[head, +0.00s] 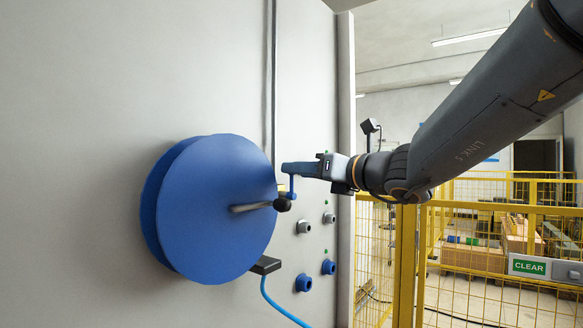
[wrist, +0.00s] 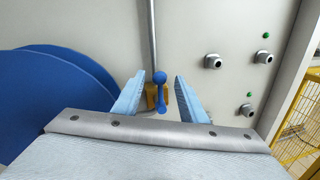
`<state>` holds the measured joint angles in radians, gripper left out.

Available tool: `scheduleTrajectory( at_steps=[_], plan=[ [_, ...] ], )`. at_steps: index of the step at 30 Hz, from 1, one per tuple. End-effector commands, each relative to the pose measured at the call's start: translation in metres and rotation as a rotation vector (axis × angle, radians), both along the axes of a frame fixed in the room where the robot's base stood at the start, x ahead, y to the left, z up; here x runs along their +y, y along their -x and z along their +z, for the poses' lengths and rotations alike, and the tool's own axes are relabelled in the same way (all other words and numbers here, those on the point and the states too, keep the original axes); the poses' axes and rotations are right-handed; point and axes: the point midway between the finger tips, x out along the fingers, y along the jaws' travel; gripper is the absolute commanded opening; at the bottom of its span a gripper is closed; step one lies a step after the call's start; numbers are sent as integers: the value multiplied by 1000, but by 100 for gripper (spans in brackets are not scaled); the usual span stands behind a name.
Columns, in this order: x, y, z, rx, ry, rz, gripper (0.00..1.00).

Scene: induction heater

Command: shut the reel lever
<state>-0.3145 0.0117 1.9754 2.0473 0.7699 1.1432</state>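A small blue lever with rounded ends (wrist: 161,93) sits at a brass-yellow valve body (wrist: 151,97) on a grey vertical pipe. In the wrist view it lies between the fingertips of my gripper (wrist: 158,83), with a visible gap on each side. My gripper is open, its light-blue fingers pointing toward the wall. In the head view my gripper (head: 287,168) is at the right edge of the big blue reel (head: 205,215), level with the upper part of the lever (head: 291,186). I cannot tell whether any finger touches the lever.
A grey crank bar with a black knob (head: 283,204) sticks out from the reel, just below my gripper. Several grey and blue fittings (head: 304,227) are on the wall to the right. A black nozzle piece (head: 265,265) with a blue hose is below. A yellow fence (head: 405,265) stands right.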

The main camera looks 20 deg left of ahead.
Motion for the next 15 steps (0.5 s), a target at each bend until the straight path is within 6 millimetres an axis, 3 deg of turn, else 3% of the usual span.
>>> scheduleTrajectory(
  at_steps=[6, 15],
  plan=[
    [24, -15, 0, 2, 1, 0, 38],
    [32, -21, -1, -1, 3, 0, 38]
  ],
)
